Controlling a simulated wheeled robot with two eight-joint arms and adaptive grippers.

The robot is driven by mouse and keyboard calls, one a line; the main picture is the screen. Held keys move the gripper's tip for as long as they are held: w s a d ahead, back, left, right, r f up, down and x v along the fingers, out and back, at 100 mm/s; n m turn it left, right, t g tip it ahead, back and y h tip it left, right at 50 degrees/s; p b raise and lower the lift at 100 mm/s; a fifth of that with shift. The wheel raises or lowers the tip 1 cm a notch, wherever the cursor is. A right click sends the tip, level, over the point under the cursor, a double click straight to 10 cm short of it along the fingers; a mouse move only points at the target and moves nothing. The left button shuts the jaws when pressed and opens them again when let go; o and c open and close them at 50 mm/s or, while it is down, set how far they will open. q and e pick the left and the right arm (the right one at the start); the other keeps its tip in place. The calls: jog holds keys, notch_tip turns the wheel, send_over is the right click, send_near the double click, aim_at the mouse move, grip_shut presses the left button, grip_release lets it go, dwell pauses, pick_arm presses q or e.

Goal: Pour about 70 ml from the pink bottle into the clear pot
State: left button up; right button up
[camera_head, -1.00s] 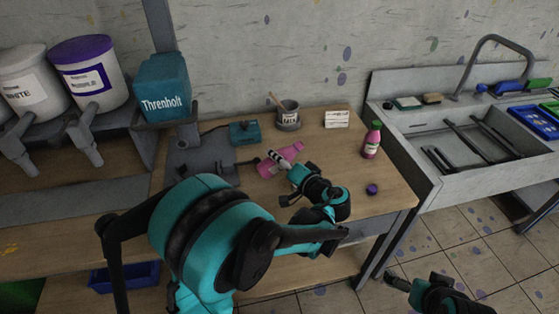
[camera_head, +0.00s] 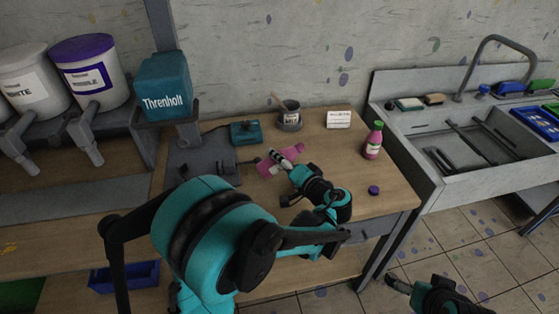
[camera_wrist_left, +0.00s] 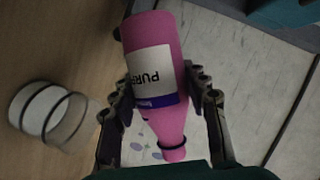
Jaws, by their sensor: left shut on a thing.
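The pink bottle (camera_head: 267,167) is held over the table in the head view, lying near level. In the left wrist view it shows close up (camera_wrist_left: 150,35), with a white label and a purple band. Its narrow neck, with a dark ring, points toward the bottom of that view. My left gripper (camera_head: 279,158) is shut on the bottle, one finger on each side. A round, see-through pot with a pale band (camera_wrist_left: 40,112) stands left of the bottle in the wrist view; I cannot make it out in the head view. My right gripper (camera_head: 396,283) is low at the right, its jaws unclear.
A capped pink bottle with a green lid (camera_head: 373,142) stands at the table's right. A purple cap (camera_head: 374,190) lies near the front. A sink (camera_head: 465,140) is at right.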

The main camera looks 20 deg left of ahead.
pick_arm(q)
jog(key=shift+a+f+m+b, duration=0.1)
jog(key=shift+f+m+b, duration=0.05)
jog(key=shift+m+b, duration=0.2)
jog(key=shift+f, duration=0.1)
dwell(0.5)
jog(key=shift+s+f+m+y+b, duration=0.1)
jog(key=shift+m+y+b, duration=0.15)
jog(key=shift+y+b, duration=0.2)
jog(key=shift+f, duration=0.1)
jog(key=shift+a+m+b, duration=0.1)
jog(key=shift+m+b, duration=0.2)
jog(key=shift+b, duration=0.2)
jog(key=shift+f, duration=0.1)
jog(key=shift+f+m+y, duration=0.1)
jog(key=shift+m+y, duration=0.15)
jog(key=shift+m, duration=0.15)
jog(key=shift+f+m+y, duration=0.5)
jog(key=shift+f+m, duration=0.25)
jog(key=shift+m, duration=0.45)
dwell(2.5)
